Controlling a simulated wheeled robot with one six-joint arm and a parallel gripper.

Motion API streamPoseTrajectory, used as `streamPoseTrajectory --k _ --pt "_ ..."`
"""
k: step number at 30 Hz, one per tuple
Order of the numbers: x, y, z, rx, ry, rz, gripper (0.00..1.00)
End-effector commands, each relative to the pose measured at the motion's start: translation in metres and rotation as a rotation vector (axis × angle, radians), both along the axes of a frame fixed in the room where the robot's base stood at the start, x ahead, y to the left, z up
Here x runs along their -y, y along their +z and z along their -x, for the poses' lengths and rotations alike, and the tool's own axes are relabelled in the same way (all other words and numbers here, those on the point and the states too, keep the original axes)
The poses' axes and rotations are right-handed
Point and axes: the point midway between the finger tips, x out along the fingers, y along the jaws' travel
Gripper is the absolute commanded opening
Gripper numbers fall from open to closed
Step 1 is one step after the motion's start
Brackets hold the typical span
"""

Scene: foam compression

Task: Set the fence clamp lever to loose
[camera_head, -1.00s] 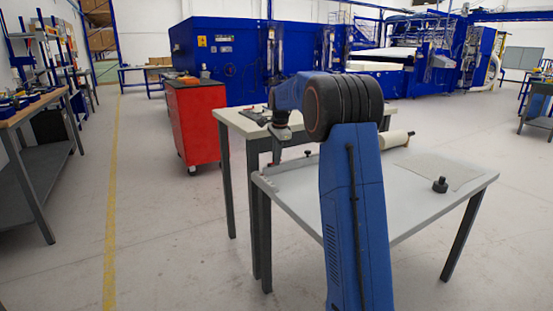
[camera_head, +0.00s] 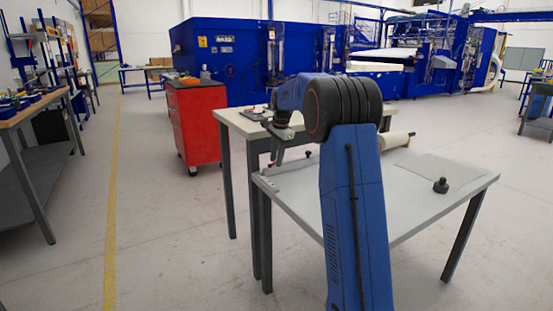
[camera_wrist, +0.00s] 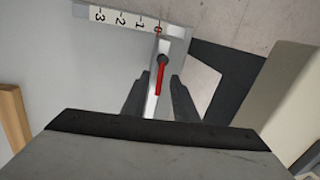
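The red clamp lever (camera_wrist: 158,82) shows in the wrist view, joined to a dark round pivot on the pale fence bar (camera_wrist: 152,104). It points down the picture, roughly along the bar. My gripper (camera_wrist: 159,77) is open, with one dark finger on each side of the bar and lever. I cannot tell whether either finger touches them. A white scale strip (camera_wrist: 112,17) with numbers and a red mark lies at the bar's far end. In the head view my gripper (camera_head: 273,160) is small, over the grey table's left end, and the lever cannot be made out.
The grey table (camera_head: 425,205) carries a dark knob-like weight (camera_head: 440,186), a thin sheet (camera_head: 445,168) and a pale roll (camera_head: 397,139). A second table (camera_head: 237,122) stands behind it. A red cabinet (camera_head: 200,120) stands further back left. Floor to the left is clear.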

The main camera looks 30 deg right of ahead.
Motion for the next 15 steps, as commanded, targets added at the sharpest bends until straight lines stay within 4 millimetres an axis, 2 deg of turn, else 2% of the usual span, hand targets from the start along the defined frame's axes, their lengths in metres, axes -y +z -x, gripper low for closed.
streamPoseTrajectory --k 4,7,15 --pt "0.000 0.006 0.001 0.001 0.000 0.001 0.26" --pt "0.001 0.018 0.003 0.003 0.000 0.001 0.26" --pt "0.002 0.068 0.012 0.003 0.000 0.001 0.26"
